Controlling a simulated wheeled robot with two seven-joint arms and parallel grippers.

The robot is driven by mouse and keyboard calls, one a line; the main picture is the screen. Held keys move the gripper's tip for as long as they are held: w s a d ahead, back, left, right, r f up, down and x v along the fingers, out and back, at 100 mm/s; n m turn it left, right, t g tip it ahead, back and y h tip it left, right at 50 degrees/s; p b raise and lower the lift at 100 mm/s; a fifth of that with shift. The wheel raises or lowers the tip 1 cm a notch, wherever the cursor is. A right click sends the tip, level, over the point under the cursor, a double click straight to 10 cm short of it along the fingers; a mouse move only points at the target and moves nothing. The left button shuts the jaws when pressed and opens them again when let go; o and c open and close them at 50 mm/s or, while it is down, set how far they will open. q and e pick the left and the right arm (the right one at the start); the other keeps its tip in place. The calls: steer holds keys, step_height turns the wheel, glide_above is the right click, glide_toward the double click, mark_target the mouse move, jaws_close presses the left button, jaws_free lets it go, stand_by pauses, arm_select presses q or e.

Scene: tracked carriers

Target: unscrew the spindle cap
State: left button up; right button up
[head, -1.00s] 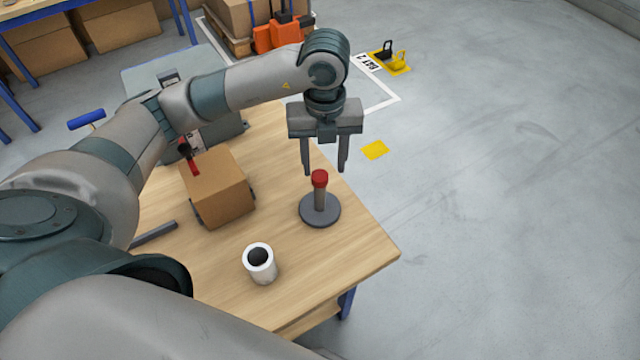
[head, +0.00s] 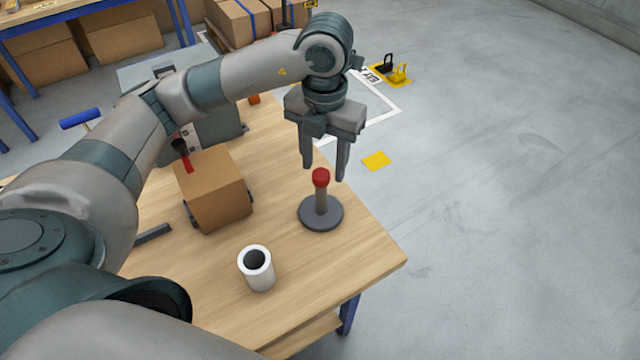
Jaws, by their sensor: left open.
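The spindle (head: 321,200) stands upright on a round dark grey base (head: 321,214) near the right edge of the wooden table. The red cap (head: 321,177) sits on top of the spindle. My left gripper (head: 324,172) points down above the cap, its two fingers apart and empty. The fingertips are close to the cap's height in the picture; I cannot tell whether they are level with it or behind it. My right gripper is not in view.
A white cup-like cylinder (head: 257,270) stands at the front. A grey case (head: 212,128) is at the back. The table (head: 335,262) is bare around the spindle.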

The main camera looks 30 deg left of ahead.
arm_select(q)
steer(key=m+b, duration=0.2)
steer(key=m, duration=0.1)
steer(key=m+b, duration=0.1)
steer(key=shift+s+r+m, duration=0.15)
steer(key=shift+s+m, duration=0.1)
steer(key=shift+m, duration=0.05)
steer(key=shift+s+r+m+b, duration=0.1)
steer(key=shift+r+m+b, duration=0.1)
steer(key=shift+m+b, duration=0.4)
steer(key=shift+r+m, duration=0.15)
steer(key=shift+m, duration=0.15)
steer(key=shift+d+f, duration=0.1)
steer(key=shift+f, duration=0.1)
steer(key=shift+c, duration=0.6)
steer(key=shift+b, duration=0.3)
steer(key=c, duration=0.9)
